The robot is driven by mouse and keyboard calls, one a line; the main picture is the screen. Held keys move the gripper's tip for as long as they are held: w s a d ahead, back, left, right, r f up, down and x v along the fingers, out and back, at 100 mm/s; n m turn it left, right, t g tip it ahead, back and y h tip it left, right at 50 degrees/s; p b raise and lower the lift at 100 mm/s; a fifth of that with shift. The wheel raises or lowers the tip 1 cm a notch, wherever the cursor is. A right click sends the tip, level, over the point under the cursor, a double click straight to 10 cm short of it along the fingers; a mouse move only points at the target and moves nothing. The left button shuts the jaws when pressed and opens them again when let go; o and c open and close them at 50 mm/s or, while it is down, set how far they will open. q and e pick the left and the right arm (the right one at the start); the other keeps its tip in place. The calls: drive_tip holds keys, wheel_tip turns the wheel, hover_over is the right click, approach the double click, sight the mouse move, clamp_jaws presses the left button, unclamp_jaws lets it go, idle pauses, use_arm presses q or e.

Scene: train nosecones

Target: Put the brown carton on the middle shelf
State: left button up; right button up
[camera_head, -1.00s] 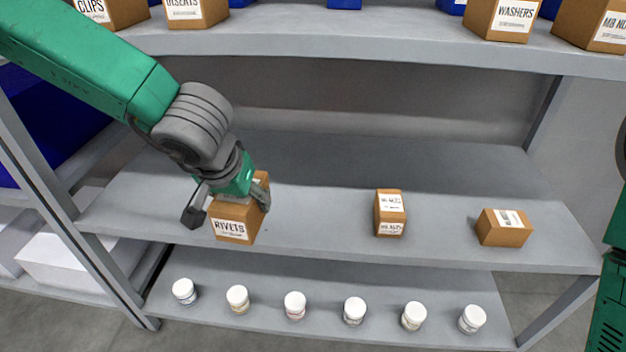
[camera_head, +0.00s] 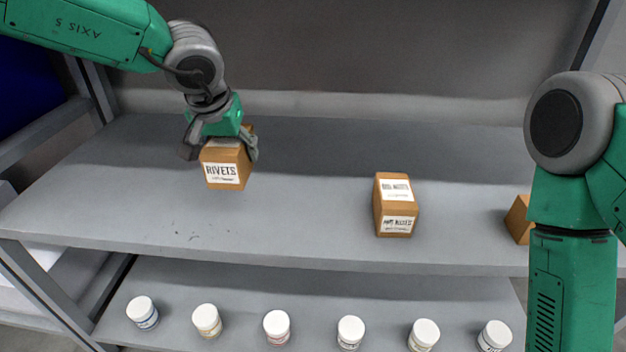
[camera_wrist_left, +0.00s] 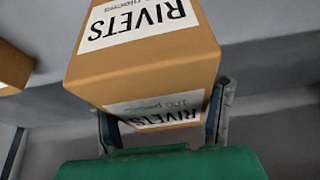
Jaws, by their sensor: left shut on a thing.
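The brown carton (camera_head: 226,166) labelled RIVETS is in my left gripper (camera_head: 220,150) above or on the left part of the middle shelf (camera_head: 290,215). I cannot tell whether its base touches the shelf. The left gripper is shut on the carton, with its fingers on either side. In the left wrist view the carton (camera_wrist_left: 150,70) fills the middle, its RIVETS label facing the camera. My right arm stands at the right of the head view, and its gripper is out of view.
Another brown carton (camera_head: 396,205) stands on the middle shelf, right of centre. A further carton (camera_head: 519,220) is partly hidden behind my right arm. Several white-capped jars (camera_head: 277,326) line the lower shelf. The shelf between the RIVETS carton and the centre one is clear.

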sight(222, 151)
use_arm(q)
drive_tip(key=f+b, duration=0.2)
drive_tip(key=f, duration=0.1)
drive_tip(key=f+b, duration=0.1)
drive_tip(key=f, duration=0.1)
drive_tip(key=shift+w+d+f, duration=0.15)
drive_tip(key=shift+d+f, duration=0.1)
drive_tip(key=shift+d, duration=0.15)
drive_tip(key=shift+a+f+b, duration=0.15)
drive_tip(key=shift+f+b, duration=1.05)
drive_tip(key=shift+f, duration=1.1)
drive_tip(key=shift+r, duration=0.1)
drive_tip(key=o, duration=1.4)
drive_tip(key=shift+o, duration=0.2)
drive_tip(key=p+v, duration=0.5)
drive_tip(key=v, duration=0.7)
